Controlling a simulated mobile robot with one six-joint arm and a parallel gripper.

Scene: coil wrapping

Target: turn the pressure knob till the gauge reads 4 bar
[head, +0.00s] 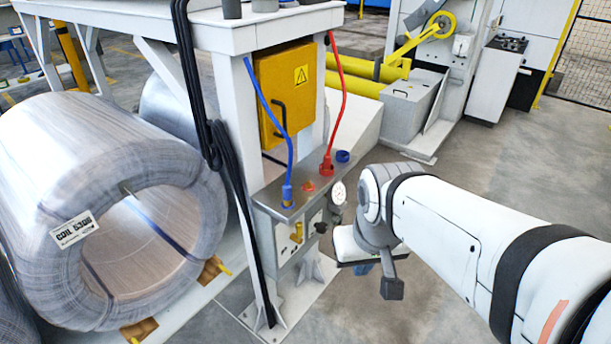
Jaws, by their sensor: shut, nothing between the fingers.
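The pressure gauge (338,193) is a small round white dial on the right end of the grey valve panel (268,206). Its needle is too small to read. A dark knob (320,227) sits on the panel front below and left of the gauge; I cannot tell for sure that it is the pressure knob. My gripper (345,246) is at the end of my white arm, right of and a little below the dark knob. It is shut and empty, with its fingers mostly hidden. I see no clear contact with the knob.
Blue (287,190) and red (327,164) hoses rise from the panel top. A yellow cabinet (285,90) stands behind. Black cables (228,150) hang down the white frame post on the left. A large wrapped coil (60,150) lies left. The floor at right is clear.

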